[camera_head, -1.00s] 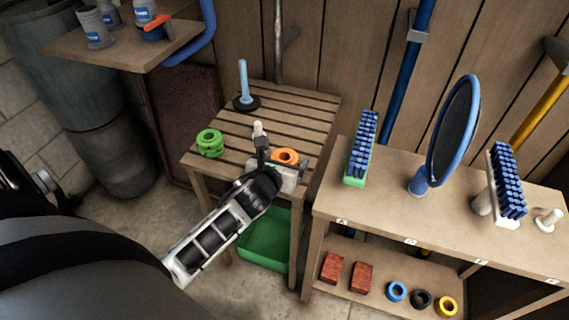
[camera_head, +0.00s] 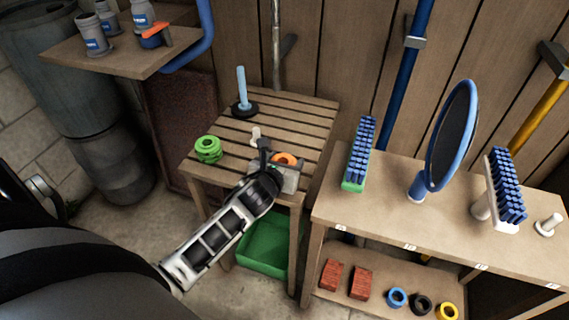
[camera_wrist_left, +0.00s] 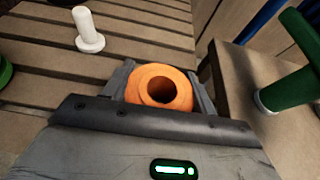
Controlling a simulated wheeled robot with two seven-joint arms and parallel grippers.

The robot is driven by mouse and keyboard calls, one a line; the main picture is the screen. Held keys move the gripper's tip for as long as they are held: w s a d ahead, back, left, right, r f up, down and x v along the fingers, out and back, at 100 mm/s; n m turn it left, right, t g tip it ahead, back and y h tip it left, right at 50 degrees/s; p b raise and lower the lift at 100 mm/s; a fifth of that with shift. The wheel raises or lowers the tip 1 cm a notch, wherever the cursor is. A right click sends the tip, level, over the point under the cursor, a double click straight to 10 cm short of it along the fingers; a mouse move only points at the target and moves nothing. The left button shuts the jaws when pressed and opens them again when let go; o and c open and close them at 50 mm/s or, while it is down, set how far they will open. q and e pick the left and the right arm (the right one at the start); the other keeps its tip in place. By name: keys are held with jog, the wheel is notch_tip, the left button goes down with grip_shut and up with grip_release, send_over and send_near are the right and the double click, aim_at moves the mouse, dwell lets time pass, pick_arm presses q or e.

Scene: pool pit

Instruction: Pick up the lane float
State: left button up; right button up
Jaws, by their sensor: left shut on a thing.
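The lane float, an orange ring (camera_head: 284,158) with a hole through its middle, is at the front right of the slatted wooden table (camera_head: 300,104). My left gripper (camera_head: 279,165) is shut on it. In the left wrist view the orange float (camera_wrist_left: 150,76) sits between the two grey fingers, its hole facing up. Its lower part is hidden behind the gripper body, so I cannot tell whether it touches the slats. My right gripper is not in view.
A white peg (camera_head: 256,135), green rings (camera_head: 208,149) and a blue post on a black base (camera_head: 242,92) stand on the table. A green bin (camera_head: 262,250) is below. A shelf unit (camera_head: 400,213) with brushes and a round mirror-like disc stands right.

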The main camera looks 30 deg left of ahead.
pick_arm(q)
notch_tip(320, 180, up, 2)
jog(key=shift+r+p, duration=0.25)
jog(key=shift+p, duration=0.05)
jog(key=s+d+r+p, duration=0.2)
jog(key=s+d+r, duration=0.7)
jog(key=s+r, duration=0.1)
jog(key=shift+s+d, duration=0.15)
jog(key=shift+d, duration=0.15)
jog(key=shift+r, duration=0.15)
